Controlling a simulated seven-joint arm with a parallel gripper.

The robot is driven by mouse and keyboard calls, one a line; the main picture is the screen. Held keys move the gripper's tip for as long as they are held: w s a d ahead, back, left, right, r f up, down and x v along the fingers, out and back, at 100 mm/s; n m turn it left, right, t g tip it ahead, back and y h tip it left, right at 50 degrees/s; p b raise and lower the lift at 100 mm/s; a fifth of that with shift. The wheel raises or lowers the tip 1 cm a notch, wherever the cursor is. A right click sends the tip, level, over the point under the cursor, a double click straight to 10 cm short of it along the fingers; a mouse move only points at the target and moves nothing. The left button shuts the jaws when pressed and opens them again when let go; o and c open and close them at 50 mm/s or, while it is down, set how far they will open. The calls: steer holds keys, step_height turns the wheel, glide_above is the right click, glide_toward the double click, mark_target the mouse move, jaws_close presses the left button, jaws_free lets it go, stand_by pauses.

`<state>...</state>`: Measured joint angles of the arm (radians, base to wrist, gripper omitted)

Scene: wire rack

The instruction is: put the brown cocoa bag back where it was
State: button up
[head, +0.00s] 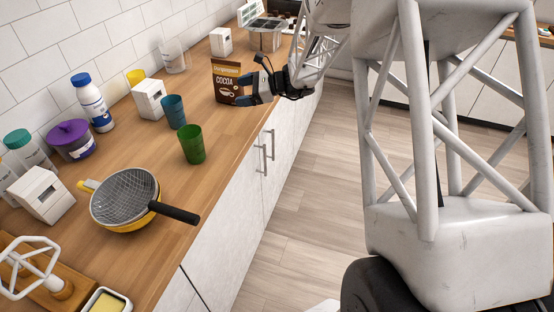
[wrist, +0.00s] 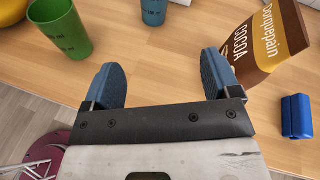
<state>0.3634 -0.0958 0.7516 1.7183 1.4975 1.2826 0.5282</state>
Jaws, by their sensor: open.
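The brown cocoa bag (head: 226,82) stands upright on the wooden counter in the head view, at the far part near the front edge. In the wrist view the cocoa bag (wrist: 268,42) is at the upper right, just outside the right finger. My gripper (head: 246,90) is beside the bag, low over the counter. In the wrist view my gripper (wrist: 162,72) has its blue fingers spread wide, with only bare counter between them. Whether the right finger touches the bag is unclear.
A blue cup (head: 174,111) and a green cup (head: 193,145) stand nearer along the counter. A white box (head: 149,100) is behind the blue cup. A small blue block (wrist: 297,117) lies at the right in the wrist view.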

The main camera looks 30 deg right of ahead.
steer(key=s+a+r+n+g+h, duration=0.2)
steer(key=s+a+r+n, duration=0.15)
steer(key=s, duration=0.35)
steer(key=s+a+r+n+g+h, duration=0.1)
steer(key=s+a+r+n+g, duration=0.1)
steer(key=s+a+n, duration=0.35)
steer(key=s+a+r+n+g+h, duration=0.2)
steer(key=s+r, duration=0.1)
steer(key=s, duration=0.6)
steer(key=s+d+r+n+t+h, duration=0.1)
steer(key=s+n+h, duration=0.7)
steer(key=s, duration=1.3)
steer(key=shift+d+r+n, duration=0.3)
steer(key=shift+d+n, duration=0.25)
steer(key=shift+n, duration=0.25)
